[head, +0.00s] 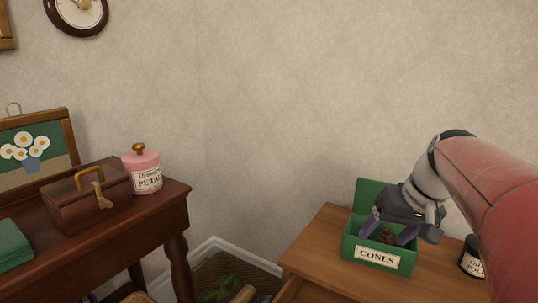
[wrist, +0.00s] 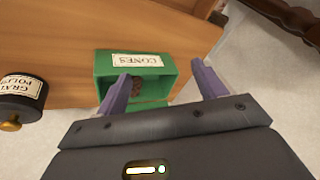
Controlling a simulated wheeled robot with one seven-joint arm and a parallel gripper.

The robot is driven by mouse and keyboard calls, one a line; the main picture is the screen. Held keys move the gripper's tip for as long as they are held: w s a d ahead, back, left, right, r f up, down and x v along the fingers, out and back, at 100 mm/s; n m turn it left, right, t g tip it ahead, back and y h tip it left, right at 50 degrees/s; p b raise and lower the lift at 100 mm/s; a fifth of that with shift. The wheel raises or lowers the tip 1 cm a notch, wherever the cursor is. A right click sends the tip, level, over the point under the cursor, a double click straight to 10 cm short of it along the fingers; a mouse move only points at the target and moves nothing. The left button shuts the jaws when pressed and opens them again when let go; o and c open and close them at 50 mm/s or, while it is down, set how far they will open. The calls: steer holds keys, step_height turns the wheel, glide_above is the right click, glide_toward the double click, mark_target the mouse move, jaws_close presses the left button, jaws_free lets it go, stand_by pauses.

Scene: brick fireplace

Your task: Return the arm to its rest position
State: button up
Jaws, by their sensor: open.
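My gripper (head: 392,230) is at the right in the head view, at the end of my red and grey arm. It is over the green box labelled CONES (head: 365,254), which stands with its lid up on a small wooden cabinet (head: 325,238). A brown pine cone (head: 387,236) shows in the box between the fingers. In the wrist view the two purple fingers (wrist: 163,80) are spread apart, with the green box (wrist: 104,70) beyond them. Part of the cone (wrist: 137,88) shows beside the left finger. I cannot tell whether a finger touches the box.
A dark jar of grate polish (head: 472,257) stands right of the box, close to my arm. At left a dark table (head: 110,228) holds a brown case (head: 85,198), a pink petal jar (head: 143,172) and a daisy picture (head: 38,150). Free air lies between the furniture.

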steer(key=s+a+f+t+h, duration=0.1)
steer(key=s+a+f, duration=0.3)
steer(key=s, duration=0.4)
steer(key=s+a+f+h, duration=0.1)
steer(key=s+a+f, duration=0.4)
steer(key=s, duration=0.3)
steer(key=shift+s+f+t+h, duration=0.2)
steer(key=shift+s+t+h, duration=0.1)
steer(key=shift+t, duration=0.1)
